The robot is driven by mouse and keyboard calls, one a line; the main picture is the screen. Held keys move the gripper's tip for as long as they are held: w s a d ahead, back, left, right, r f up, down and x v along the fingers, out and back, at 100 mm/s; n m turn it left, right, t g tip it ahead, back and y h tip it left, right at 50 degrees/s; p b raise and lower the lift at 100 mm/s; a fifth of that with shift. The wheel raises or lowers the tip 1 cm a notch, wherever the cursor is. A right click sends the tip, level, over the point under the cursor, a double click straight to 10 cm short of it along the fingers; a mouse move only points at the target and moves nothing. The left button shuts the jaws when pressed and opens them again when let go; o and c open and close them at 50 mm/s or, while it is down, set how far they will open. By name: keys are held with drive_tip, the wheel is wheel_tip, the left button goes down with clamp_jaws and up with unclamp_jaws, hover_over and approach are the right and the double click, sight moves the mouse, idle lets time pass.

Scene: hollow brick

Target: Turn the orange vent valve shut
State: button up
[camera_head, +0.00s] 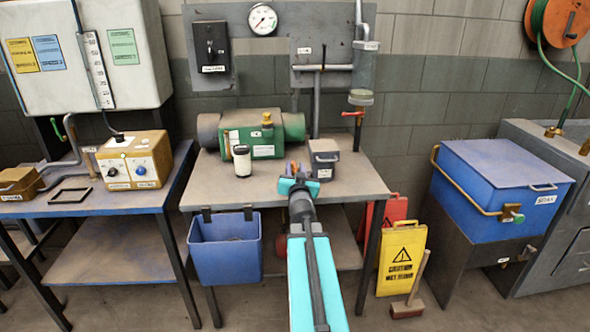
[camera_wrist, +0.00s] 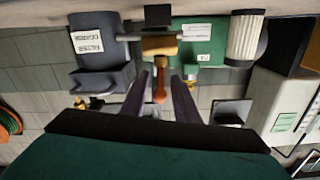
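The orange vent valve handle (camera_wrist: 159,88) shows in the wrist view, hanging from a brass valve body (camera_wrist: 160,46) on a grey pipe. In the head view only a small orange part (camera_head: 291,166) shows behind my gripper, at the table's back half. My gripper (camera_head: 297,182) is over the table in front of the valve. In the wrist view its two dark fingers (camera_wrist: 162,76) are apart, one on each side of the handle, with a gap visible. Whether either finger touches the handle I cannot tell.
A green pump (camera_head: 255,142) stands behind, with a white cylinder (camera_head: 242,161) left of the valve and a grey box (camera_head: 323,158) close on its right. A blue bin (camera_head: 226,250) hangs on the table's front. The front left tabletop (camera_head: 215,192) is clear.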

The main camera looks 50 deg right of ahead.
drive_tip(key=shift+w+d, duration=0.2)
clamp_jaws()
